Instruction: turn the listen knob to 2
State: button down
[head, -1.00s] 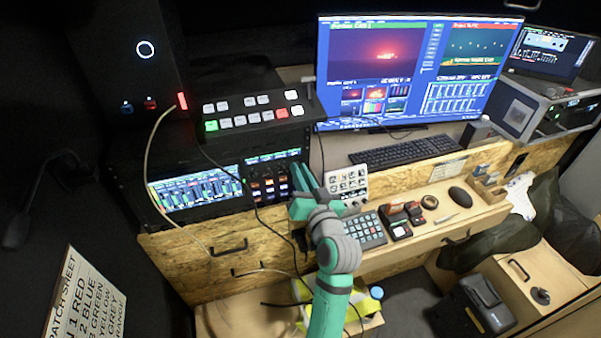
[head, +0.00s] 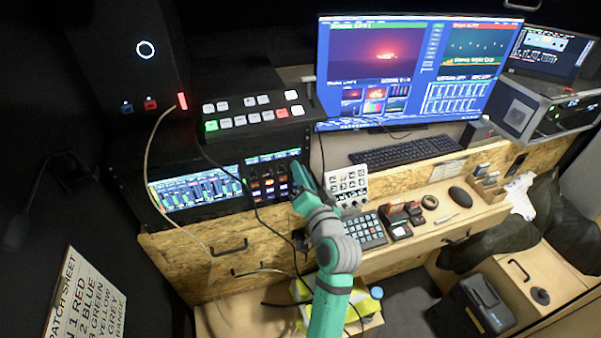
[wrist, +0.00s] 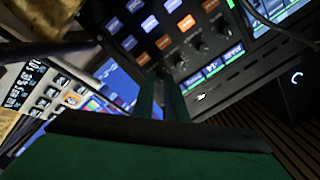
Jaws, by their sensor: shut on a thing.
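My gripper (head: 299,178) reaches the dark control panel (head: 262,172) at the right of the equipment rack. In the wrist view its green fingers (wrist: 160,82) are close together, with their tips at the panel face at the end of a row of small dark knobs (wrist: 197,43). The gripper is shut on a knob there, taken as the listen knob. The fingers hide that knob, so its pointer and the number it stands at cannot be read. Blue and orange lit buttons (wrist: 164,42) sit in rows beside the knobs.
A white button box (head: 347,184) stands just right of my gripper, and a teal keypad (head: 367,230) lies on the desk. A thin black cable runs down past the panel. A lit mixer screen (head: 195,190) is to the left; a keyboard (head: 400,142) lies behind.

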jog(key=c, duration=2)
grip_release()
jog(key=shift+c, duration=0.2)
jog(key=shift+s, duration=0.1)
jog(key=v, duration=1)
jog(key=shift+s+d, duration=0.15)
jog(key=shift+s, duration=0.15)
